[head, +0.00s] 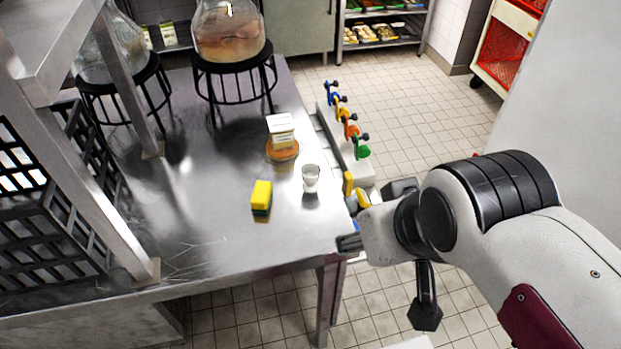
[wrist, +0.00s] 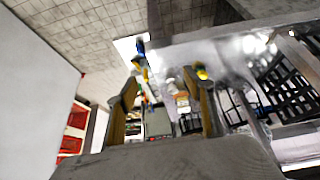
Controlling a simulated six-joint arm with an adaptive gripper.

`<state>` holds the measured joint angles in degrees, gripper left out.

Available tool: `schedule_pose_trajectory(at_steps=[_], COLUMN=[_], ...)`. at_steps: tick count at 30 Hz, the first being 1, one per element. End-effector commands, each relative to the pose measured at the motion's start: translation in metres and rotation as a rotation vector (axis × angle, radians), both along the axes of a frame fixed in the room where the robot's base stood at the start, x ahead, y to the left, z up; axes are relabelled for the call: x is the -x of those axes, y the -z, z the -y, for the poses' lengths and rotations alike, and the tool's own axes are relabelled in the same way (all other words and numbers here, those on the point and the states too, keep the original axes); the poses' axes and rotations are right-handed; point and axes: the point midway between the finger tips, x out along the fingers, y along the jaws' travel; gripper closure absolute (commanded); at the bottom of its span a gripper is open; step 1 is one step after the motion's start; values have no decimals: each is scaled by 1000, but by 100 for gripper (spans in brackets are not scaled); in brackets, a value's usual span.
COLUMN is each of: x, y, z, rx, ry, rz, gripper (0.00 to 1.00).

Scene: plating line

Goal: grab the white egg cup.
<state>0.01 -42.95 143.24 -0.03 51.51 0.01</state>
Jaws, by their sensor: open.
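The white egg cup (head: 311,178) stands upright on the steel table, near its right edge in the head view. It looks small and nothing touches it. My gripper (head: 354,212) is at the table's right edge, to the right of and nearer than the egg cup, with a gap between them. In the wrist view my gripper (wrist: 163,82) shows two spread fingers with nothing held between them. Whether a pale shape between the fingers there is the egg cup, I cannot tell.
A yellow and green sponge block (head: 261,200) stands left of the cup. A stack of pale pieces (head: 281,130) sits on a round orange-brown board (head: 283,151) behind it. Glass jars stand on black stands at the back. The table's front middle is clear.

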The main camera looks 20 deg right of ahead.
Motion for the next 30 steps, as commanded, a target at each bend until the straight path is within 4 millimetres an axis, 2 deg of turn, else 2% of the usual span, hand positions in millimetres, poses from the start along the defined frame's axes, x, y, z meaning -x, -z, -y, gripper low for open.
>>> schedule_pose_trajectory(at_steps=[5, 11, 21, 30], x=[-10, -42, -125, -193], y=[-1, -7, -19, -23], z=[6, 29, 80, 112], rx=[16, 77, 218, 304], ry=[12, 41, 59, 11], rz=[15, 68, 212, 333], gripper=[48, 48, 48, 48])
